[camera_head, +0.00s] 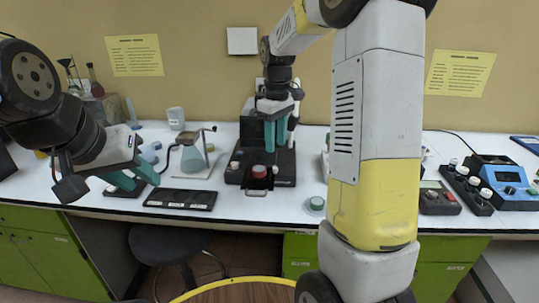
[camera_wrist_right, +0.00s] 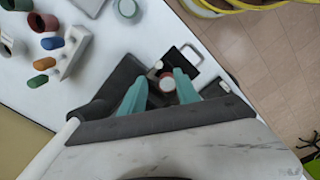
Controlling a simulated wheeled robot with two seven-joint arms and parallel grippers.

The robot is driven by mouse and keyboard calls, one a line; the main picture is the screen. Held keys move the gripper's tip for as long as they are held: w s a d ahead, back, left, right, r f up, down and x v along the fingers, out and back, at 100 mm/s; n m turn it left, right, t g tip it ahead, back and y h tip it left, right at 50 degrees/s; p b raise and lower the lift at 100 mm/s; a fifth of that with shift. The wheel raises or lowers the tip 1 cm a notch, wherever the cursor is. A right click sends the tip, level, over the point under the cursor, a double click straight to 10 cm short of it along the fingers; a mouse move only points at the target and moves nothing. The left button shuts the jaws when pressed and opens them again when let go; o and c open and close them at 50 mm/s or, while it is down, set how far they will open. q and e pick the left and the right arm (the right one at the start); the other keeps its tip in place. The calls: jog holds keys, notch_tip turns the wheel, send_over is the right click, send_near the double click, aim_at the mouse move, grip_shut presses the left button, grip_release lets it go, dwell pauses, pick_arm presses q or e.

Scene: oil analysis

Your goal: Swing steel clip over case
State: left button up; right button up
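A black case-like device (camera_head: 235,177) stands on the white bench in the middle of the head view, with a round red-topped part on it. A metal loop, which looks like the steel clip (camera_head: 257,192), sticks out at its front edge. The loop also shows in the right wrist view (camera_wrist_right: 193,52), beyond the red part. My right gripper (camera_head: 275,147) points down above the device, its teal fingers apart. In the right wrist view the fingers (camera_wrist_right: 161,76) flank the red part from above, with no clear contact. My left gripper (camera_head: 133,181) is open and empty over the bench at left.
A flask (camera_head: 194,160) on a stand, a white mug (camera_head: 176,118) and a flat black tray (camera_head: 180,200) lie left of the device. A small round jar (camera_head: 316,204) stands at right. A blue meter (camera_head: 508,183) sits far right. My right arm hides part of the bench.

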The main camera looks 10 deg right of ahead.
aim_at(275, 168)
jog(key=shift+w+d+f, duration=0.1)
jog(key=shift+w+f, duration=0.1)
jog(key=shift+f, duration=0.5)
notch_tip(275, 168, down, 7)
jog(key=shift+r, duration=0.1)
grip_shut()
